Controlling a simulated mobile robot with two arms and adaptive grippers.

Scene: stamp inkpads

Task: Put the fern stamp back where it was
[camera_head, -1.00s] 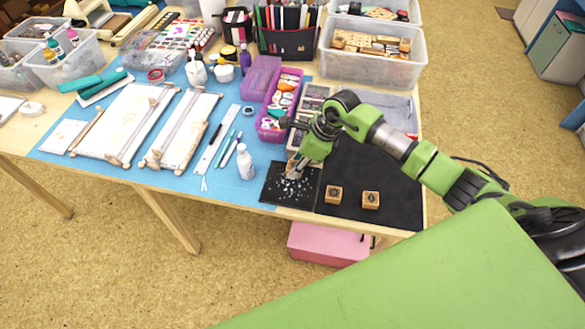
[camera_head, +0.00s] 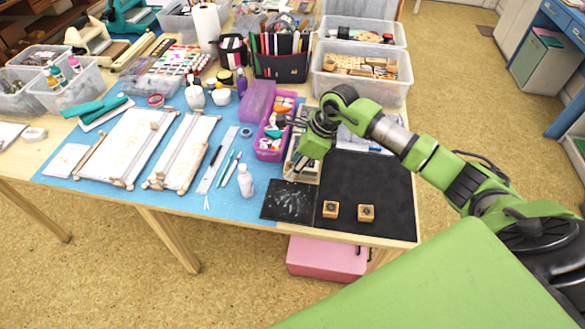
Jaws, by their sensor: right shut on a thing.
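My right gripper (camera_head: 298,170) reaches down over the narrow wooden tray (camera_head: 308,177) behind the mats. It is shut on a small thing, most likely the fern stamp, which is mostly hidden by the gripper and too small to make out. Two small wooden stamps with dark faces, the left one (camera_head: 330,209) and the right one (camera_head: 365,213), sit apart on the black mat (camera_head: 385,185). Their motifs are too small to read. A smaller dark mat with pale speckles (camera_head: 277,209) lies to the left of them. My left gripper is out of view.
A purple pencil box (camera_head: 267,153) stands close left of my right gripper. A white bottle (camera_head: 245,181) stands left of the speckled mat. A clear bin of wooden blocks (camera_head: 316,82) stands behind. The black mat is bare around its two stamps.

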